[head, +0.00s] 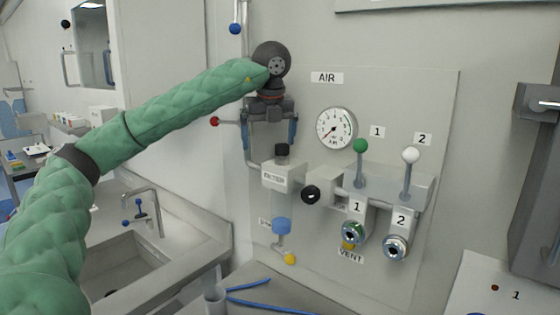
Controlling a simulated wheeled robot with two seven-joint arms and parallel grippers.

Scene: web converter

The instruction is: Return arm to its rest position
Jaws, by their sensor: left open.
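My left arm in its green sleeve reaches in from the left. My left gripper (270,142) hangs pointing down in front of the air panel (440,110), left of the round gauge (336,128). Its two fingers are apart and I see nothing between them but the panel and a pipe behind. It is above the box (283,176) with a black knob on top; I cannot tell whether they touch. My right gripper is not in view.
Two levers, one with a green knob (360,146) and one with a white knob (410,156), stick out right of the gripper. A black knob (311,195) is below. A red-tipped handle (215,122) is close on the left. A sink (125,262) lies below my arm.

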